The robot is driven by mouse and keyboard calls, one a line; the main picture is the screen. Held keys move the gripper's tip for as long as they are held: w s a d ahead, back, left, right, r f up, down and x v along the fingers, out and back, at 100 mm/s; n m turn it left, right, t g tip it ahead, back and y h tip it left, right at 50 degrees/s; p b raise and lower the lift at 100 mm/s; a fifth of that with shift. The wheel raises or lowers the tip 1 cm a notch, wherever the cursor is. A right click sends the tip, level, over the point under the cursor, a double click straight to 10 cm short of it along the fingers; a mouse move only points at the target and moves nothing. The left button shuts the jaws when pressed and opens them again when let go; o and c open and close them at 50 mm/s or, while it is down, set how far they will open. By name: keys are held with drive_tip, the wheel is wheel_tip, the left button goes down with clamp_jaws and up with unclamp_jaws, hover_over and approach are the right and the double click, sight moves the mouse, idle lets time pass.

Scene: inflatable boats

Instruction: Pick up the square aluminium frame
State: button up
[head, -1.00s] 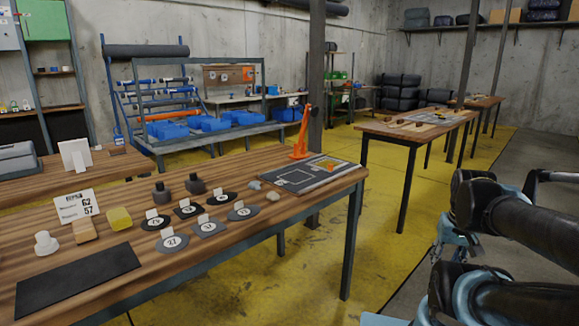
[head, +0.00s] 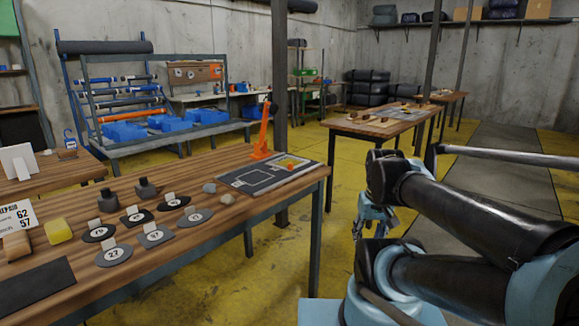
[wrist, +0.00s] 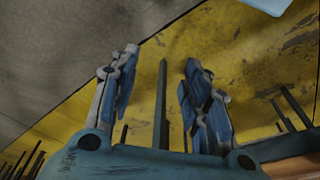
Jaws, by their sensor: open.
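I cannot make out a square aluminium frame for certain in either view. A dark board (head: 262,178) with pale square outlines lies at the right end of the near table; whether any outline is a separate frame is too small to tell. My gripper (head: 375,215) hangs off the right side of the near table, apart from it, partly hidden by my arm. In the wrist view my gripper (wrist: 158,68) has its two fingers spread with nothing between them, above the yellow floor.
The near wooden table (head: 190,262) holds several numbered dark discs, an orange clamp-like tool (head: 262,135), grey stones and a yellow block (head: 58,231). A dark post (head: 280,100) stands behind it. Another table (head: 375,128) stands farther back. Yellow floor between them is clear.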

drive_tip(key=w+a+r+n+y, duration=0.1)
drive_tip(key=w+a+r+n, duration=0.3)
drive_tip(key=w+a+r, duration=0.55)
drive_tip(key=w+a+r+n+y, duration=0.25)
drive_tip(key=w+r+n, duration=0.35)
drive_tip(key=w, duration=0.8)
drive_tip(key=w+a+r+n+y, duration=0.1)
drive_tip(key=w+a+r+n, duration=0.2)
drive_tip(key=w+a+r, duration=0.55)
drive_tip(key=shift+h, duration=0.25)
drive_tip(key=w+f, duration=0.2)
drive_tip(key=f, duration=0.1)
drive_tip(key=w+a+f, duration=0.1)
drive_tip(key=f, duration=0.3)
drive_tip(key=w+f, duration=0.2)
drive_tip(key=f, duration=0.2)
drive_tip(key=shift+w+a, duration=0.35)
drive_tip(key=shift+x, duration=2.65)
drive_tip(key=shift+d, duration=0.1)
clamp_jaws()
